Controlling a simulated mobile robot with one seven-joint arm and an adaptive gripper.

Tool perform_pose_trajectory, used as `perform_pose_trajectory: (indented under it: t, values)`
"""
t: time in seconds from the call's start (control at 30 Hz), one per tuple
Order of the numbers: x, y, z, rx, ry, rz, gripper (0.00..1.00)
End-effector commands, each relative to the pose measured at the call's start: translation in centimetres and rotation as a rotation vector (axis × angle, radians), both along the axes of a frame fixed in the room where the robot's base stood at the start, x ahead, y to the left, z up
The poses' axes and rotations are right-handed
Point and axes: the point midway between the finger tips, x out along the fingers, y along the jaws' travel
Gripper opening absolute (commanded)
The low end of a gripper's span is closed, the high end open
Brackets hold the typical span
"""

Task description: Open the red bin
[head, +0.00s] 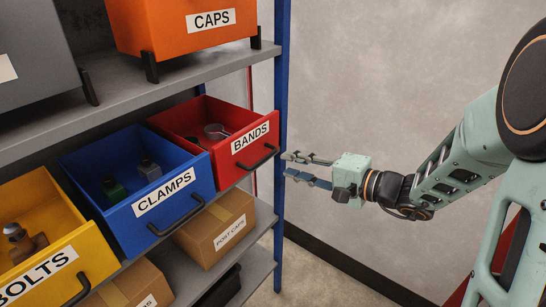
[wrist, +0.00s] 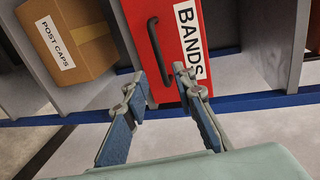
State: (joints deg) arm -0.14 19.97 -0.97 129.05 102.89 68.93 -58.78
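The red bin (head: 205,128) is labelled BANDS and sits at the right end of the middle shelf. Its front juts out past the shelf edge and its inside shows, with a small round clear item in it. Its black handle (head: 262,158) is on the lower front. My gripper (head: 287,165) is just right of the handle, with its two fingers apart and nothing between them. In the wrist view, the red bin (wrist: 182,12) and its handle (wrist: 153,40) lie beyond my fingertips (wrist: 158,76). I see no contact with the handle.
A blue CLAMPS bin (head: 95,160) and a yellow BOLTS bin (head: 45,195) stand left of the red one. A POST CAPS box (head: 215,228) is below. An orange CAPS bin (head: 185,25) is above. A blue shelf post (head: 282,90) rises beside my gripper. The floor right of it looks clear.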

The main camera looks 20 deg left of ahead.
Motion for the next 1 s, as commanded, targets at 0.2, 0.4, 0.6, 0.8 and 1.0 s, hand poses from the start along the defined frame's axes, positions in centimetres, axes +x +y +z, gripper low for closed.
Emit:
perform_pose_trajectory:
  t: [0.2, 0.4, 0.6, 0.8, 1.0]
  values:
    - [1.5, 4.1, -0.9, -0.001, 0.000, 0.006, 0.25]
    - [2.7, 6.9, -1.5, -0.001, 0.000, 0.005, 0.25]
    - [3.3, 8.1, -1.8, -0.002, -0.002, 0.003, 0.25]
    - [3.3, 8.2, -1.8, -0.002, -0.002, 0.003, 0.25]
    - [3.3, 8.2, -1.8, -0.002, -0.002, 0.003, 0.12]
